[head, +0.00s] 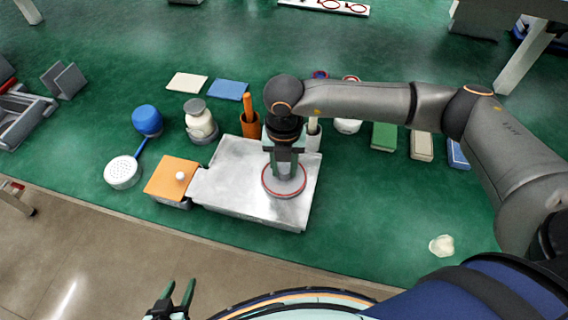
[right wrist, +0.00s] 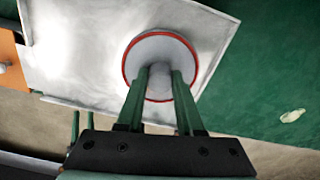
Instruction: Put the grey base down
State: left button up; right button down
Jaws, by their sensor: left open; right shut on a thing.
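The grey base (right wrist: 152,47) is a round grey disc with a red ring round its rim and a short post in the middle. My right gripper (right wrist: 159,78) is shut on the post, pointing down. In the head view the base (head: 291,188) is at the right part of a pale metal tray (head: 235,180). It looks level; I cannot tell whether it touches the tray or hangs just above it. The gripper hides part of it. My left gripper (head: 178,291) is open and empty at the bottom edge, away from the tray.
An orange box (head: 167,178) with a white knob adjoins the tray's left end. A white perforated head (head: 122,172) lies at the left.

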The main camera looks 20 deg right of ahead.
aim_at(284, 168)
jog(key=shift+f, duration=0.2)
jog(key=c, duration=0.5)
grip_release()
jog(key=shift+r, duration=0.1)
jog(key=shift+c, duration=0.2)
notch_tip(284, 168, up, 12)
jog(key=b, duration=0.1)
jog(key=shift+r, duration=0.2)
